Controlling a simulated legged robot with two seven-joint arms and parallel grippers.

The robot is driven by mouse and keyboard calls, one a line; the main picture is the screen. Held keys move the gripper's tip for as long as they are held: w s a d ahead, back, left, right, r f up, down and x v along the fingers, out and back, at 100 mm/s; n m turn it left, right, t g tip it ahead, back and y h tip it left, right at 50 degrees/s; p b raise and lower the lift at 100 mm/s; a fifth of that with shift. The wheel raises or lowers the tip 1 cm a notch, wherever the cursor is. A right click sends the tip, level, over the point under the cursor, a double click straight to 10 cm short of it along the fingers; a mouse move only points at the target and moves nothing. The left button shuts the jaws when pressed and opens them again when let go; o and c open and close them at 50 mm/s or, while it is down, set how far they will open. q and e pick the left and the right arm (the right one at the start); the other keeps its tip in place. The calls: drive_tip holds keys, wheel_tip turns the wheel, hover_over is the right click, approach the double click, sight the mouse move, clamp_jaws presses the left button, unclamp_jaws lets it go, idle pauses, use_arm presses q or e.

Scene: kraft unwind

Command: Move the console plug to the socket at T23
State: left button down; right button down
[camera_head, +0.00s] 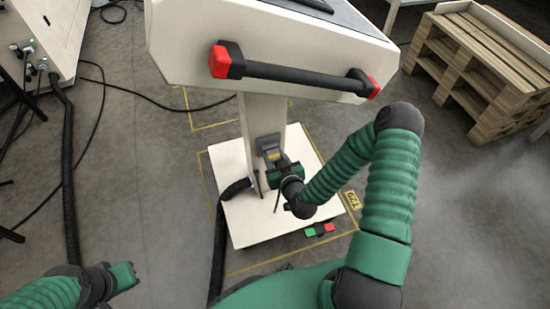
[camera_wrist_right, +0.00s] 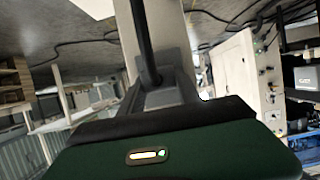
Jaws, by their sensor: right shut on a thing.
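The console (camera_head: 290,45) is a white cabinet on a pedestal with a white base plate (camera_head: 240,225). My right gripper (camera_head: 271,160) is at the pedestal's front, shut on a grey piece that I take for the console plug (camera_head: 268,143). A yellow T23 tag (camera_head: 352,200) is on the floor right of the base plate; no socket shows clearly there. My left gripper (camera_head: 130,276) is low at left, its jaws unclear.
A black handle (camera_head: 295,73) with red ends juts from the console above my right arm. A thick black hose (camera_head: 222,235) runs beside the base plate. A red-and-green piece (camera_head: 320,230) lies at its front right. A white cabinet (camera_head: 55,30) and pallets (camera_head: 490,80) stand farther back.

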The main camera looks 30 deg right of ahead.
drive_tip(key=shift+s, duration=0.1)
drive_tip(key=shift+s+a, duration=0.25)
drive_tip(key=shift+s, duration=0.7)
drive_tip(key=shift+s+a, duration=0.2)
drive_tip(key=shift+s, duration=0.8)
drive_tip(key=shift+s+a, duration=0.25)
drive_tip(key=shift+s, duration=0.7)
